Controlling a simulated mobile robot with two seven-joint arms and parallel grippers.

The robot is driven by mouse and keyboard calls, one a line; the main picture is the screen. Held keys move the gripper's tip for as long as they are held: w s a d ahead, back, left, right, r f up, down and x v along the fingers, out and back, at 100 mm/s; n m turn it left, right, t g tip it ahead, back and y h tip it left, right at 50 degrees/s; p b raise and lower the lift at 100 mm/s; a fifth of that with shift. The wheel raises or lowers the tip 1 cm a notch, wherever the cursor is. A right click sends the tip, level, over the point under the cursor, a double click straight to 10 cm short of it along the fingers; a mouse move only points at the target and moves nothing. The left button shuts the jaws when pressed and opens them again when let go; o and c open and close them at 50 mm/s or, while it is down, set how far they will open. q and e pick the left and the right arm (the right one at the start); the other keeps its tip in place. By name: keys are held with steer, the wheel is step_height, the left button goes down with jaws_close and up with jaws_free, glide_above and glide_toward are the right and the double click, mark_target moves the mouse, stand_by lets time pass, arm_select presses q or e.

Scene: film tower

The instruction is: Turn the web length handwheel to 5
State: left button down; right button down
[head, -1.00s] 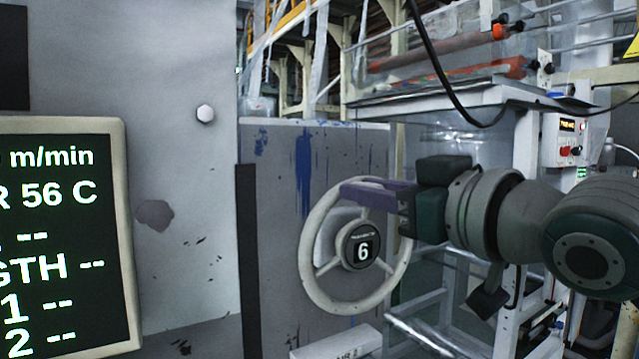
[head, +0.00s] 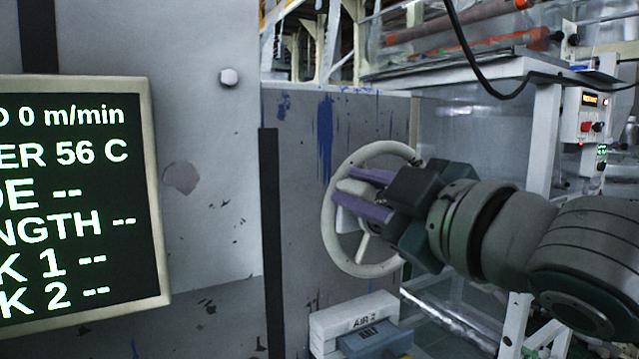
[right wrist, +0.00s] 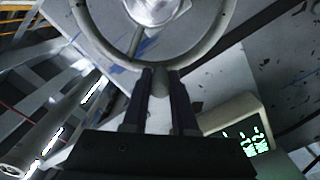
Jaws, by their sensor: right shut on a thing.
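The handwheel (head: 329,228) is a cream ring with spokes on the grey cabinet. My right gripper (head: 345,184), with purple fingers, lies across its upper left part and is shut on the handwheel. The gripper hides the number on the hub. In the right wrist view, the dark fingers (right wrist: 160,84) have a grey part of the wheel between their tips, just below the rim (right wrist: 208,48). The pale hub (right wrist: 152,8) is at the top edge there, its number not readable. My left gripper is not in view.
A screen (head: 80,200) stands at the left, its LENGTH line reading "--". A white box labelled AIR 2 (head: 330,330) and a blue-grey box (head: 376,343) sit below the wheel. A machine frame with a red-buttoned panel (head: 585,118) stands at the right.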

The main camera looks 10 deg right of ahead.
steer(key=shift+a+f, duration=0.1)
steer(key=shift+f, duration=0.05)
stand_by(0.3)
steer(key=c, duration=0.7)
jaws_free()
steer(key=shift+s, duration=0.1)
steer(key=shift+s+d, duration=0.2)
steer(key=shift+s, duration=0.05)
steer(key=b+v, duration=0.4)
steer(key=v, duration=0.5)
steer(key=shift+s, duration=0.1)
